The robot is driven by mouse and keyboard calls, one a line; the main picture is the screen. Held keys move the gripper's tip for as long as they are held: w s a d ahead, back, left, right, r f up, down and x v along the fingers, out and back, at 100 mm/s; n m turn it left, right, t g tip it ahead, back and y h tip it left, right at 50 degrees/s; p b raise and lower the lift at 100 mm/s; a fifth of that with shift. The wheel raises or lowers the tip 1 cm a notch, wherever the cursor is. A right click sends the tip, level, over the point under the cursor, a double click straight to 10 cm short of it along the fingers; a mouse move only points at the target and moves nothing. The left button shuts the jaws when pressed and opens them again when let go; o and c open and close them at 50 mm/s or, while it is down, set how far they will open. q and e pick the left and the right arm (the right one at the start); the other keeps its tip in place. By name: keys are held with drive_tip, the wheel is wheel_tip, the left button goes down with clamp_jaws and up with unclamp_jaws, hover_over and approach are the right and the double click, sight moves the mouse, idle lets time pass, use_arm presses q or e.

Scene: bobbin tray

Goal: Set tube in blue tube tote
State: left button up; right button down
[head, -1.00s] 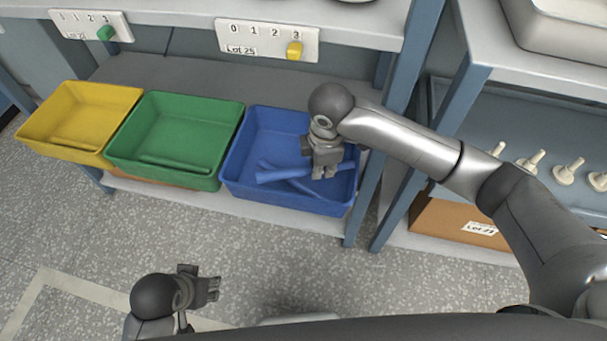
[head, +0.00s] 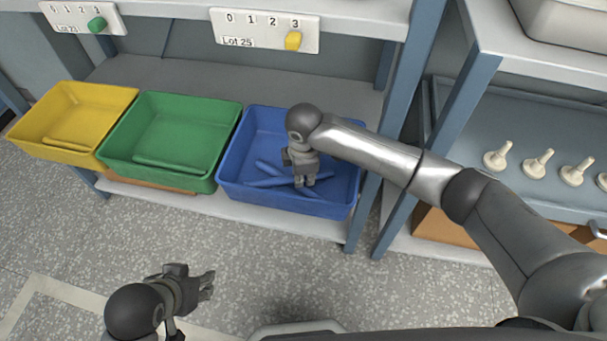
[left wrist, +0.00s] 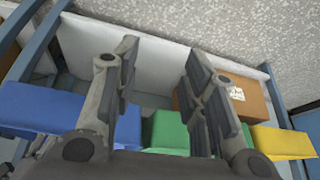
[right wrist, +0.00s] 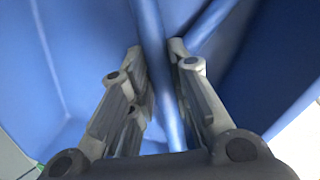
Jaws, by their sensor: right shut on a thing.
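The blue tote (head: 228,190) stands on the low shelf, right of the green tote. My right gripper (head: 304,184) is inside it, pointing down, low over the tote floor. In the right wrist view its fingers (right wrist: 157,52) are closed about a blue tube (right wrist: 168,100). A second blue tube (right wrist: 212,20) lies beside it at an angle. In the head view two blue tubes (head: 268,183) cross in the tote, partly hidden by the gripper. Whether the held tube touches the floor is unclear. My left gripper (head: 207,286) is open and empty, away from the totes.
The green tote (head: 108,152) and yellow tote (head: 22,135) stand to the left, each with a tube inside. A shelf post (head: 398,150) is close right of the blue tote. Pale pegs (head: 536,163) stand on the right shelf. A shelf board with lot signs (head: 266,31) is above.

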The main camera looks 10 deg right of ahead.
sight(304, 179)
use_arm(q)
drive_tip(key=shift+s+a, duration=0.1)
drive_tip(key=shift+s, duration=0.25)
use_arm(e)
drive_tip(key=shift+f, duration=0.55)
drive_tip(key=c, duration=1.3)
unclamp_jaws()
drive_tip(key=shift+c, duration=0.2)
use_arm(q)
drive_tip(key=shift+s+a+f+g, duration=0.15)
drive_tip(key=shift+s+a+g, duration=0.05)
drive_tip(key=shift+s+g, duration=0.35)
use_arm(e)
drive_tip(key=shift+r, duration=0.1)
drive_tip(key=shift+r, duration=0.7)
drive_tip(key=r, duration=0.1)
drive_tip(key=r+p, duration=0.1)
drive_tip(key=r, duration=0.1)
drive_tip(key=shift+s, duration=0.25)
use_arm(q)
drive_tip(key=shift+p+v, duration=0.8)
drive_tip(key=shift+v, duration=0.15)
use_arm(e)
drive_tip(key=r, duration=0.4)
drive_tip(key=shift+s+a, duration=0.1)
drive_tip(key=shift+s, duration=0.3)
